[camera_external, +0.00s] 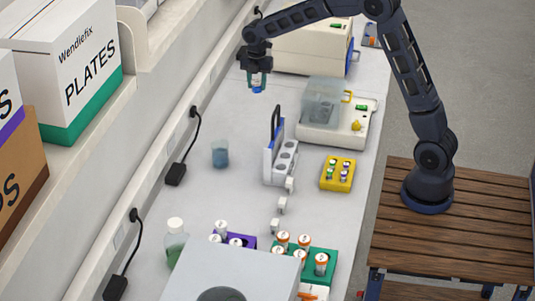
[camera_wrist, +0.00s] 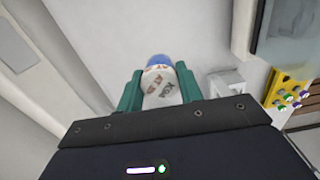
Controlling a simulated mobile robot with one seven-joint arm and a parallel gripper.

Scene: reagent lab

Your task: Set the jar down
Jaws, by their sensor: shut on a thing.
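The jar (camera_external: 257,83) is in my gripper (camera_external: 257,68) at the far end of the bench in the external view. Its lower end shows blue there. In the wrist view the jar (camera_wrist: 161,89) has a pale, lettered surface and a blue end (camera_wrist: 158,61). My gripper's green fingers (camera_wrist: 160,92) are shut on it from both sides. The jar is over the pale bench top (camera_external: 225,115). I cannot tell whether its underside touches the bench.
A grey rack (camera_external: 269,163), a clear-lidded machine (camera_external: 335,128) and a yellow vial rack (camera_external: 338,174) stand to the right. A beige machine (camera_external: 300,55) is beside the jar. The wall side holds cables.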

